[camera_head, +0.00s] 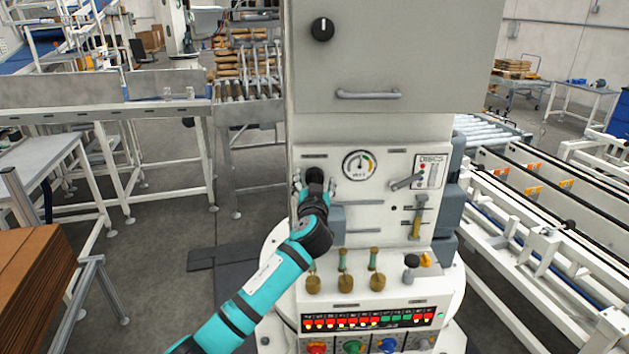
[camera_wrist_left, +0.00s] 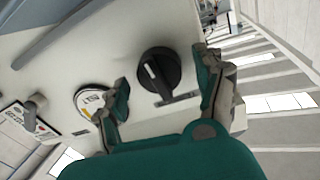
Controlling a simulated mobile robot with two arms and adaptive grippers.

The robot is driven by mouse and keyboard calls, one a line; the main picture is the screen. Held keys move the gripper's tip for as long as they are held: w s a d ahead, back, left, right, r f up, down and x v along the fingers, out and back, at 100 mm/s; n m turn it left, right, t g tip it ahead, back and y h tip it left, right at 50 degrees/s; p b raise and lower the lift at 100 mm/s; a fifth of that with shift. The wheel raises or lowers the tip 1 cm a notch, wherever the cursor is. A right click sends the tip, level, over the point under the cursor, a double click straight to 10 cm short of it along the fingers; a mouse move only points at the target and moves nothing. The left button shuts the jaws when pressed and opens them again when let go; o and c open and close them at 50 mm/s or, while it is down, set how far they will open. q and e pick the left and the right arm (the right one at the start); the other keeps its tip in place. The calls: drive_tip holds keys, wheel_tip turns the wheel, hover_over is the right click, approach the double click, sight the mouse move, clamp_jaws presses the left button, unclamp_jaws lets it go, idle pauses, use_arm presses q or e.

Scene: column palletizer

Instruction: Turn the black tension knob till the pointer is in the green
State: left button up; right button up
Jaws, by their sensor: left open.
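The black tension knob (camera_wrist_left: 159,73) sits on the machine's pale panel, with a white line on its face. In the left wrist view it lies between the two fingers of my left gripper (camera_wrist_left: 165,92). The fingers are spread and a gap shows on both sides of the knob. In the head view my left gripper (camera_head: 315,187) is at the panel's left side and largely covers the knob. The round gauge (camera_head: 359,165) is right of it, with a coloured scale and a dark pointer standing roughly upright. Whether the pointer is in the green is too small to tell. My right gripper is not in view.
A lever (camera_head: 407,182) and the DISCS plate (camera_head: 431,171) are right of the gauge. Several brass-coloured knobs (camera_head: 345,283) and a row of lit buttons (camera_head: 368,320) are below. Another black knob (camera_head: 322,29) is on the upper cabinet. Conveyors flank the machine.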

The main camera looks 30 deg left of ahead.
use_arm(q)
drive_tip(key=c, duration=1.2)
drive_tip(key=shift+o, duration=0.2)
drive_tip(key=shift+m+p, duration=0.35)
drive_tip(key=shift+m, duration=1.15)
drive_tip(key=o, duration=1.2)
drive_tip(key=shift+c, duration=0.2)
drive_tip(key=v, duration=1.2)
